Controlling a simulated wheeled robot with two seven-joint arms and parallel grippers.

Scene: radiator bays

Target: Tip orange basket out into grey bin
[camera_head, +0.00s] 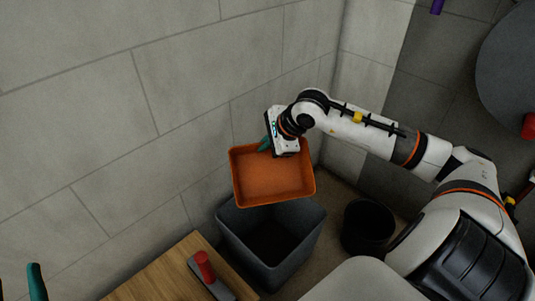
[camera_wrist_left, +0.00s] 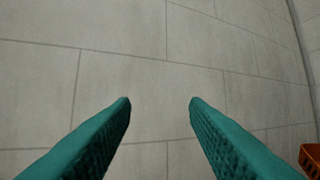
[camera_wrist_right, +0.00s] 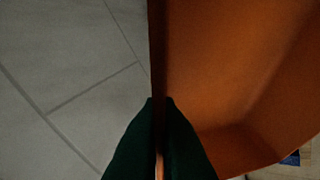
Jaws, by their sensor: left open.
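The orange basket (camera_head: 272,178) is held above the grey bin (camera_head: 270,258) in the head view, tilted with its inside facing me. No loose thing shows inside it. My right gripper (camera_head: 266,145) is shut on the basket's far rim; in the right wrist view its fingers (camera_wrist_right: 160,110) pinch the orange wall (camera_wrist_right: 215,70). The bin stands on the floor, and the part of its inside that shows is dark. My left gripper (camera_wrist_left: 160,105) is open and empty, facing the wall; one teal finger shows at the lower left of the head view.
A wooden table (camera_head: 180,272) with a red-handled tool (camera_head: 205,268) stands left of the bin. A black round bin (camera_head: 368,226) is to its right. Block walls close off the back. A small blue thing (camera_wrist_right: 291,158) shows below the basket in the right wrist view.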

